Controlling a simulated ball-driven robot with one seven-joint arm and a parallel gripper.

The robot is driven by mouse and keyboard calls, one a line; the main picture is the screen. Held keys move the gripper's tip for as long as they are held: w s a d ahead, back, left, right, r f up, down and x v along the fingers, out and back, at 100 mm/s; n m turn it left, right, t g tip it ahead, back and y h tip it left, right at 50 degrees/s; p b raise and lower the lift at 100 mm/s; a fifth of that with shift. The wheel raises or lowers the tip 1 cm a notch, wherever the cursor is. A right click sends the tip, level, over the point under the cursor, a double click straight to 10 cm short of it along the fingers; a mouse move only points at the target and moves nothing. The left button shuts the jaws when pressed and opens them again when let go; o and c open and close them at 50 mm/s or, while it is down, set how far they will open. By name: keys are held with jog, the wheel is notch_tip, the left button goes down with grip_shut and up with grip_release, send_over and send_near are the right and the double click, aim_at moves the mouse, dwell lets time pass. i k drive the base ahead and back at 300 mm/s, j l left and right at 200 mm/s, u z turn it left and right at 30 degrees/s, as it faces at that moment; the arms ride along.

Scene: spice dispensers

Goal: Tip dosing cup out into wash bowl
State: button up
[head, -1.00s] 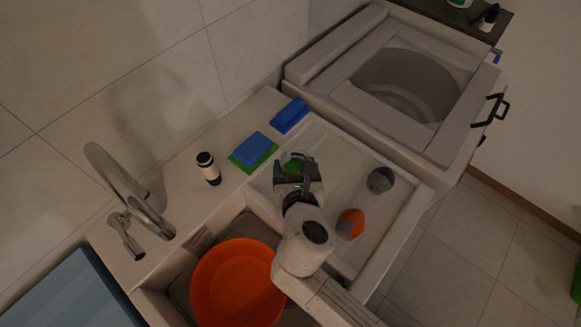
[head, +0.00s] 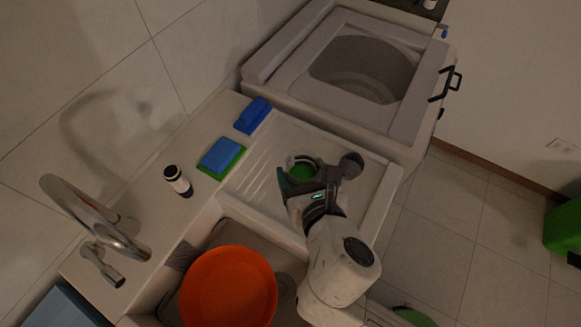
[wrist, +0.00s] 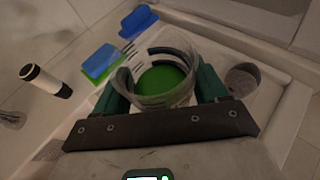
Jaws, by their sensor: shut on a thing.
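The dosing cup (wrist: 150,66) is a clear round cup with green contents in the bottom. My gripper (wrist: 163,88) is shut on it, one dark green finger on each side. In the head view the cup (head: 303,162) looks upright, over the pale ridged drainboard. Whether it touches the board I cannot tell. The wash bowl (head: 228,288) is a wide orange bowl in the sink, below and left of my gripper (head: 302,180) in the head view. The bowl looks empty and is not in the wrist view.
A blue sponge on a green one (head: 220,157) and a blue block (head: 253,115) lie behind the drainboard. A grey cup (wrist: 241,80) is right of the dosing cup.

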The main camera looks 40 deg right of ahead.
aim_at(230, 285)
jog(key=k+j, duration=0.15)
jog(key=j, duration=0.2)
jog(key=k+j, duration=0.2)
jog(key=j, duration=0.2)
jog(key=k+j, duration=0.15)
jog(key=j, duration=0.2)
